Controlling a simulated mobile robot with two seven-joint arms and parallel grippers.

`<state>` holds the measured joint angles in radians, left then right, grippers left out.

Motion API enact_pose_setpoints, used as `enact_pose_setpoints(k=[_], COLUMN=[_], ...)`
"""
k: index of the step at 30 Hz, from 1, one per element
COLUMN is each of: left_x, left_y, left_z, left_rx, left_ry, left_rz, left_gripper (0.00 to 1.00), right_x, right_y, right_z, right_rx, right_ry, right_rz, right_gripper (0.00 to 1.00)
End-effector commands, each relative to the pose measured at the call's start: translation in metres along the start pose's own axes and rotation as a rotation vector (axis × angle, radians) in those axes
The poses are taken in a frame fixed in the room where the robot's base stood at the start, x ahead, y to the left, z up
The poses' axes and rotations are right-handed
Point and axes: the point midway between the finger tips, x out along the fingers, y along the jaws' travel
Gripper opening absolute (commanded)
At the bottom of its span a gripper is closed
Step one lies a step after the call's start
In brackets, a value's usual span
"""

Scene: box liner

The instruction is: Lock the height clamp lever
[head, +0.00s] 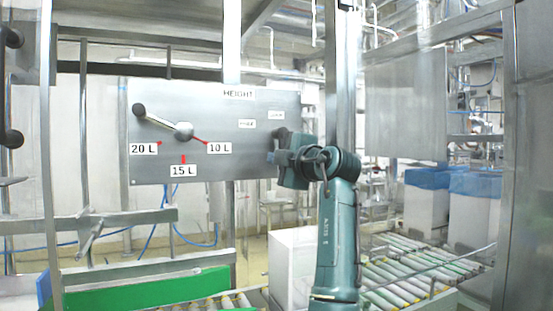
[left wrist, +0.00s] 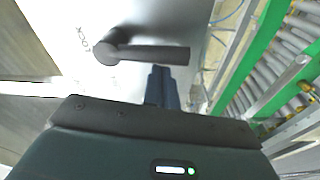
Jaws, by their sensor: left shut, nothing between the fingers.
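A steel panel marked HEIGHT (head: 215,105) stands ahead. In the left wrist view the dark clamp lever (left wrist: 152,53) has a round hub, and its handle points right in the picture. The word LOCK is on the panel beside the hub, on the side away from the handle. My left gripper (head: 283,157) is at the panel's right part and mostly hides the clamp lever in the head view. Its fingers (left wrist: 162,75) are shut and empty, just beside the handle near its free end. I cannot tell whether they touch it. My right gripper is not in view.
A second lever (head: 163,122) with a dark knob points toward upper left on the panel, above labels 20 L, 15 L and 10 L. Below are a green guard (head: 140,293), a white box (head: 291,265) and roller conveyors (head: 400,280). Steel posts frame the panel.

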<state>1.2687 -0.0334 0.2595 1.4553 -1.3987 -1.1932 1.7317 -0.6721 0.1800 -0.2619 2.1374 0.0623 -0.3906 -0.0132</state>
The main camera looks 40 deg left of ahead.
Motion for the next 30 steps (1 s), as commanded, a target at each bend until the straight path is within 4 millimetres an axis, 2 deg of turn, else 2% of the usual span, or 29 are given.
enact_pose_setpoints(k=[26,30], left_x=[-0.0003,0.0047], left_y=[-0.0019,-0.0034], left_z=[0.0033,-0.001], left_rx=[0.002,0.001], left_ry=[0.001,0.001], left_rz=[0.001,0.001], left_gripper=[0.0,0.0], right_x=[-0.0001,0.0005], right_y=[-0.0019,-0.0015], right_z=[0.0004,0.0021], right_rx=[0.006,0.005], right_ry=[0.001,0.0], right_rz=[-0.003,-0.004], right_gripper=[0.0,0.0])
